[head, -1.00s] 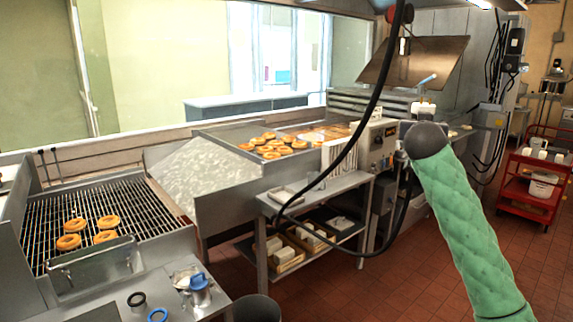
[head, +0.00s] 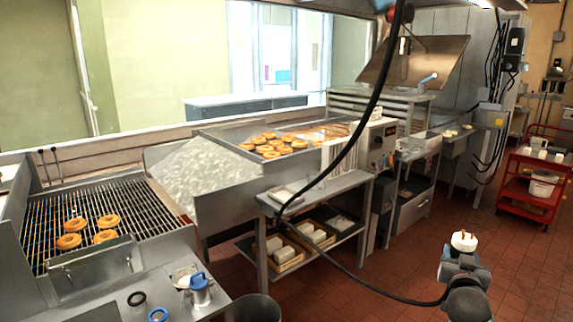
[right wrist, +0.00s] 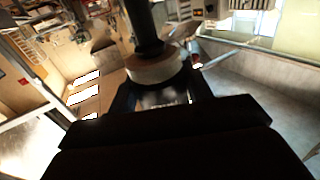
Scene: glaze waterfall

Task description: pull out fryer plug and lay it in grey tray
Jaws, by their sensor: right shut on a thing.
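The fryer plug (head: 463,241) is white with metal prongs pointing up, at the lower right of the head view. My right gripper (head: 464,260) is shut on it and holds it in the air, away from the fryer. In the right wrist view the plug's pale round body (right wrist: 155,69) shows between the dark fingers (right wrist: 160,98). The black cable (head: 345,152) hangs from above, loops low and runs to the plug. A small grey tray (head: 291,198) lies on the steel side table, left of my gripper. My left gripper is not in view.
The steel side table (head: 335,184) has boxes on its lower shelf. A red cart (head: 530,185) stands at the right. The tiled floor between is clear.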

